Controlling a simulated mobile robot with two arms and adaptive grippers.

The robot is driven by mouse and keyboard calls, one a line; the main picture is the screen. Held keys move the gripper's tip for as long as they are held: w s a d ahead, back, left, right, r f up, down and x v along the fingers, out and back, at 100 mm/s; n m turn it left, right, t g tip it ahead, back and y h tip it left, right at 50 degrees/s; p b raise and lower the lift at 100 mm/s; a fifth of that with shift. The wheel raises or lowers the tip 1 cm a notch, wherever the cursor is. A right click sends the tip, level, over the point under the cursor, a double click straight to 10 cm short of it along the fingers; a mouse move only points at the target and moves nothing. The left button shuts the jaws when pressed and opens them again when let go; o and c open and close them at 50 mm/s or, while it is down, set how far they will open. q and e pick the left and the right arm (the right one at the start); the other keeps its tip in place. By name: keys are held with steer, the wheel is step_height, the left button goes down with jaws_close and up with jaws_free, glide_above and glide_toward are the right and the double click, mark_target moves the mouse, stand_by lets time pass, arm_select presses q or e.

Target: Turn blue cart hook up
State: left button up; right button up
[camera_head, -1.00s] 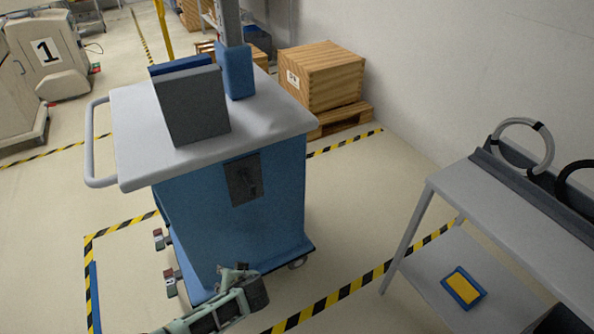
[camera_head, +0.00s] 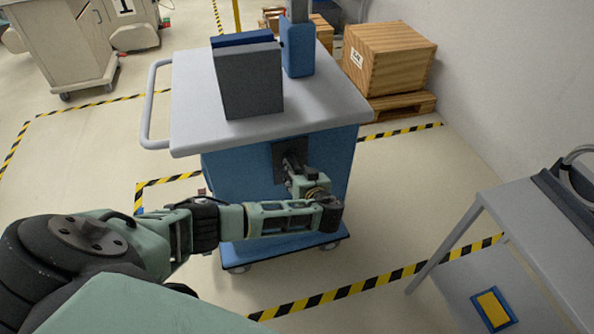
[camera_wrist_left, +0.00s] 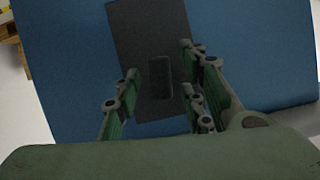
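The blue cart (camera_head: 230,175) has a grey top and a dark plate (camera_head: 285,150) on its near side; the plate also shows in the left wrist view (camera_wrist_left: 150,30). The dark hook (camera_wrist_left: 160,76) stands out from the plate, between my spread fingers in that view. My left gripper (camera_head: 292,165) is in front of the plate. In the left wrist view the left gripper (camera_wrist_left: 160,95) is open, one finger on each side of the hook, with no visible contact. In the head view the gripper mostly covers the hook. My right gripper is not in view.
A grey box (camera_head: 250,82) and a blue post base (camera_head: 298,58) stand on the cart top. A grey shelf table (camera_head: 520,215) is at the right. A wooden crate (camera_head: 388,58) is behind the cart. Open floor lies between cart and table.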

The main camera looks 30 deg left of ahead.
arm_select(q)
steer(key=shift+w+a, duration=0.1)
steer(key=shift+a, duration=0.1)
steer(key=shift+f, duration=0.1)
jaws_close()
stand_by(0.4)
